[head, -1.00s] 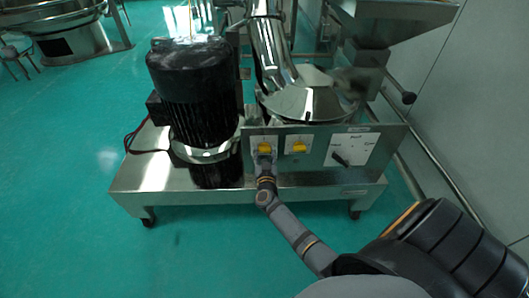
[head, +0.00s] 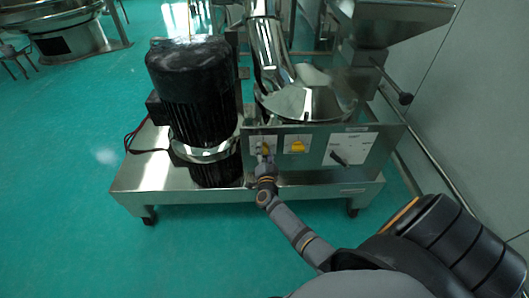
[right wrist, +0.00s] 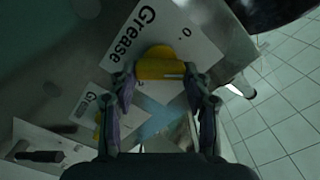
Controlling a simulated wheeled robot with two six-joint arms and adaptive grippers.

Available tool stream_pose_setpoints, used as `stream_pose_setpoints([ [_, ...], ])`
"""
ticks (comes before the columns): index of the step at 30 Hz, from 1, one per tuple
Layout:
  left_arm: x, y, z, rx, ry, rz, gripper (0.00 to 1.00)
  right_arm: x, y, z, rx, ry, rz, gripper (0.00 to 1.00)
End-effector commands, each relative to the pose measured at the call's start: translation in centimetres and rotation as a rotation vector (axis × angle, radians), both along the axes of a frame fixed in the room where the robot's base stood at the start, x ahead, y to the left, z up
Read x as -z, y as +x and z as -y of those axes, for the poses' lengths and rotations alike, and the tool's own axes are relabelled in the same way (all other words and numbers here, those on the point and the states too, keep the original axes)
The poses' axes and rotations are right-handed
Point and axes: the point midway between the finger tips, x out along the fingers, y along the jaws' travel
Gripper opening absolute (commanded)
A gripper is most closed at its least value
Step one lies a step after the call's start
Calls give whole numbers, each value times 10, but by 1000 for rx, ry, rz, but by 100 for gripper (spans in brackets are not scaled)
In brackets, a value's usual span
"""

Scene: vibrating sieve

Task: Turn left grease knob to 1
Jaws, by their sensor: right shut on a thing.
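The left grease knob (head: 265,148) is yellow and sits on a white label at the left of the steel control panel (head: 312,168). My right gripper (head: 265,157) is at this knob and partly covers it in the head view. In the right wrist view, the yellow knob (right wrist: 160,66) lies between the two fingers of the right gripper (right wrist: 163,84), which is shut on it. The label beside it reads "Grease", with a "0" near the knob. The knob looks tilted in the head view. A "1" mark cannot be made out. My left gripper is out of view.
A second yellow knob (head: 297,146) sits just to the right, and a black switch (head: 339,158) farther right on the panel. A large black motor (head: 190,92) stands left of the panel. Green floor (head: 215,255) in front is clear.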

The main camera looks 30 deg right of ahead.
Motion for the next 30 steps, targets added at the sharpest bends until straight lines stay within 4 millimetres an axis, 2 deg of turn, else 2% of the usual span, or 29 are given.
stream_pose_setpoints([
  [15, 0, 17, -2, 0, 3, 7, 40, 5, -1, 1, 1, 389, 236, 17],
  [30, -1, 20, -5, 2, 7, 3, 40, 6, -2, 1, 2, 568, 345, 17],
])
